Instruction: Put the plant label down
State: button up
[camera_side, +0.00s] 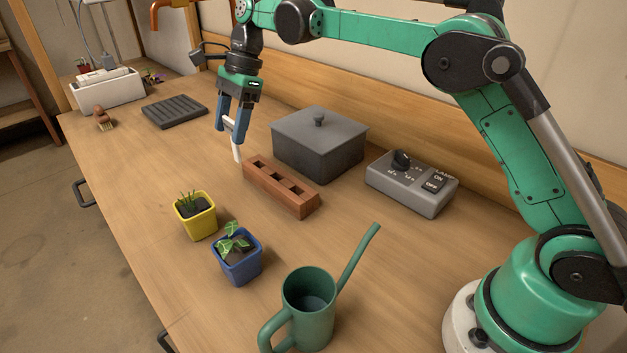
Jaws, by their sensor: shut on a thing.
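The plant label (235,140) is a thin white T-shaped or pointed piece, hanging upright with its narrow end down. My gripper (231,122) has blue fingers and is shut on the label's upper part. The label's lower tip is close to the wooden bench, just left of the brick's far end. I cannot tell whether the tip touches the bench.
A red brick with holes (281,187) lies beside the label. Behind are a grey lidded box (318,145) and a control box (411,183). Nearer are a yellow pot (195,217), a blue pot (237,259) and a green watering can (308,312). A black ribbed tray (175,111) lies farther left.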

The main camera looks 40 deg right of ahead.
send_over(193, 210)
jog(key=d, duration=0.2)
jog(key=shift+m, duration=0.3)
jog(key=shift+a+f, duration=0.15)
jog(key=shift+f, duration=4.15)
jog(key=o, duration=1.2)
jog(key=shift+f, duration=0.1)
